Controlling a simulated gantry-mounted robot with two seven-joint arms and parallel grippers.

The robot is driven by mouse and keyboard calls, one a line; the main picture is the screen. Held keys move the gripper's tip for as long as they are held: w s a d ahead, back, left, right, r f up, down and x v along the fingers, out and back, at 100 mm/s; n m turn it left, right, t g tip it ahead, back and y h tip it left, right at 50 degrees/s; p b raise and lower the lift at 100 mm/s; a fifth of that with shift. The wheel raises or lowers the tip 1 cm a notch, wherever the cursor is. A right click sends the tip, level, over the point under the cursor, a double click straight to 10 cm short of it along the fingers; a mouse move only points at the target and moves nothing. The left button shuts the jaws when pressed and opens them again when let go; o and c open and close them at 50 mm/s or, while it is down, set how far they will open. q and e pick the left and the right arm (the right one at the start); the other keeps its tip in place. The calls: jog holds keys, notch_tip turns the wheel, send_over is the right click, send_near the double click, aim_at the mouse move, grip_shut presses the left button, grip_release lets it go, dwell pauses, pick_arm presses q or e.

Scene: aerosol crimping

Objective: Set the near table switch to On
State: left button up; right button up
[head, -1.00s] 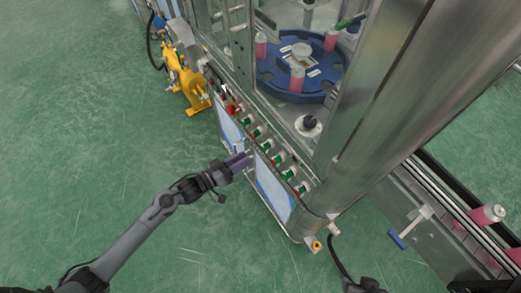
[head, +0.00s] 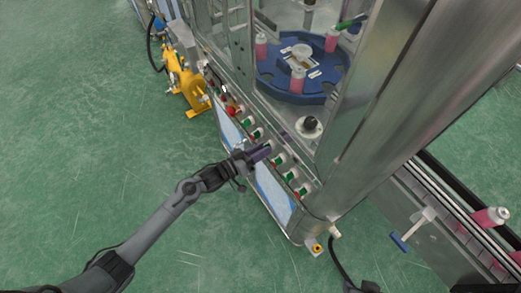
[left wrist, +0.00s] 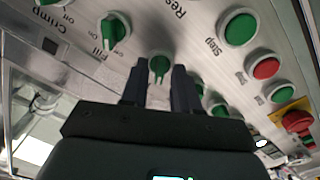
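A green rotary switch (left wrist: 158,66) shows between the two fingers of my left gripper in the left wrist view. My left gripper (left wrist: 158,92) is open, with one dark finger on each side of that switch; I cannot tell whether they touch it. The switch's label is hidden. In the head view my left gripper (head: 267,151) is over the row of controls on the sloped panel edge. Beside the switch are a green "Fill" switch (left wrist: 115,30) and a "Crimp" switch at the top edge, both with On and Off marks. My right gripper does not show.
A green button (left wrist: 239,28), a red button (left wrist: 266,68) and a red emergency stop (left wrist: 297,121) sit farther along the panel. A metal post (head: 385,90) rises right of the row. Behind glass is a blue turntable (head: 300,92) with pink cans.

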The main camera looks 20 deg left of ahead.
pick_arm(q)
grip_shut()
jog(key=shift+m, duration=0.3)
jog(key=m+p, duration=0.1)
jog(key=m, duration=1)
jog(key=shift+m, duration=0.3)
dwell(0.5)
jog(key=shift+o, duration=0.9)
grip_release()
